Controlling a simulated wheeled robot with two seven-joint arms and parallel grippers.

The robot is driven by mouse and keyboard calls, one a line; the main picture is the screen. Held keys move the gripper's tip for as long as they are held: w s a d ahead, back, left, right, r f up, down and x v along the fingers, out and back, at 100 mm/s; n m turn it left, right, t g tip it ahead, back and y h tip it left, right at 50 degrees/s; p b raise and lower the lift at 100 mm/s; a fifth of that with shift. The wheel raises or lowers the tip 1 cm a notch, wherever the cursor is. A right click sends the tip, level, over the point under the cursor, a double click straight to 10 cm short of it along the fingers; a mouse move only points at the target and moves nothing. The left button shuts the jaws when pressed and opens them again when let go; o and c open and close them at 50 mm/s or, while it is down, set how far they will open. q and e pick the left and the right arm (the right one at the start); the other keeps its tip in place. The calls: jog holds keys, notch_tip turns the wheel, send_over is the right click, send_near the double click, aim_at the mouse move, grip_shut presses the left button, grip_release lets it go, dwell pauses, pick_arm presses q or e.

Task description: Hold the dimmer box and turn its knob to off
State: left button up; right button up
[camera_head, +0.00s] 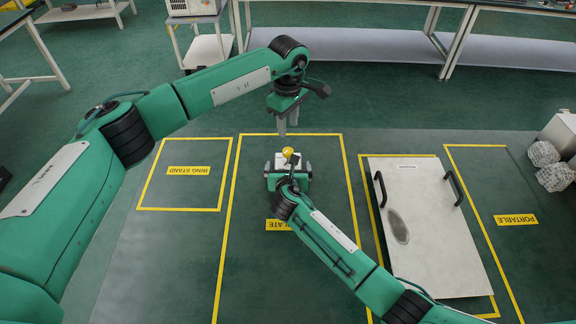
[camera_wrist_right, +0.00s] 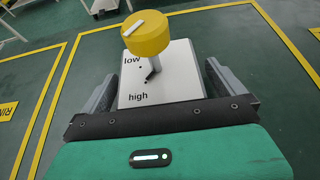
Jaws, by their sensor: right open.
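The white dimmer box (camera_head: 304,184) stands on the floor inside the middle yellow outline. In the right wrist view the box (camera_wrist_right: 182,88) shows "low" and "high" labels; no "off" label is visible, and the knob covers part of the face. Its yellow knob (camera_wrist_right: 152,35) has a white pointer mark and sits on a pale shaft. The knob also shows in the head view (camera_head: 288,152). My right gripper (camera_wrist_right: 165,82) is open, its fingers on either side of the box with small gaps. My left gripper (camera_head: 288,124) points down above and beyond the knob; its finger gap is unclear.
A pale panel with black handles (camera_head: 432,240) lies on the floor to the right. A grey object with foil-like rolls (camera_head: 548,165) is at the far right. Benches (camera_head: 390,46) stand at the back. The outlined ring stand area (camera_head: 180,190) on the left is clear.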

jog(key=shift+w+f, duration=0.2)
jog(key=shift+w, duration=0.25)
jog(key=c, duration=1.2)
jog(key=shift+o, duration=0.2)
